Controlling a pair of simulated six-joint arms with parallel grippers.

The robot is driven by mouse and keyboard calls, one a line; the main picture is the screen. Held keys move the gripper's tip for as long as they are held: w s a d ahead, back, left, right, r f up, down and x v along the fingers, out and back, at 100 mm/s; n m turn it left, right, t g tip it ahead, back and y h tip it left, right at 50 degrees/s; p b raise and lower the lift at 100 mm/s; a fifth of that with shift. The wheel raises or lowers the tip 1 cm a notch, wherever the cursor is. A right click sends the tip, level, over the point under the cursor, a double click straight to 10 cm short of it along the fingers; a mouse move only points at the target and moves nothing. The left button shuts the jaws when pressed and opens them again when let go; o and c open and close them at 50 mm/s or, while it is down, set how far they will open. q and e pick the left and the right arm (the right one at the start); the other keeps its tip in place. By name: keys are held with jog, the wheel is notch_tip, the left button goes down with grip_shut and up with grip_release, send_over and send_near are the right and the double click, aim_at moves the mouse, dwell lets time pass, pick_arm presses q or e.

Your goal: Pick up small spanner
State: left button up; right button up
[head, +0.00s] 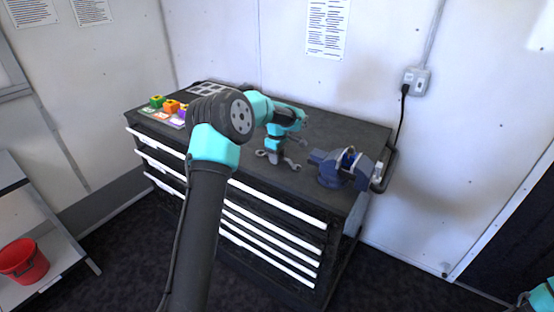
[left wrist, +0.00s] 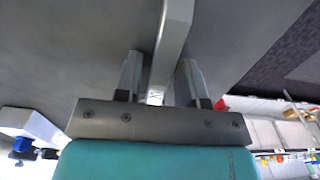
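My left gripper (head: 273,152) points down at the top of the tool cabinet, over a grey metal spanner (head: 292,165). The gripper hides the spanner's middle; its ends show on both sides. In the left wrist view, a grey spanner shaft (left wrist: 173,40) runs between the two fingers of my left gripper (left wrist: 160,80). The fingers stand apart, with a gap to the shaft on each side. Another spanner-like piece (head: 298,140) lies just behind, partly hidden by the arm. I cannot tell by size which is the small one. My right gripper is not in view.
A blue vise (head: 342,167) stands on the cabinet's right end, close to the gripper. Coloured blocks (head: 171,106) and a grey tray (head: 207,89) are at the left end. The cabinet top (head: 310,120) is bare toward the back. A red bucket (head: 22,262) is at far left.

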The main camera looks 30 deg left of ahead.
pick_arm(q)
grip_shut()
jog(key=shift+r, duration=0.1)
jog(key=shift+r, duration=1.6)
jog(key=shift+s+d+r, duration=0.15)
jog(key=shift+s, duration=0.1)
jog(key=s+d+r, duration=0.1)
jog(key=s+d, duration=0.7)
jog(key=s, duration=0.5)
jog(key=shift+r, duration=0.15)
jog(key=shift+d, duration=0.1)
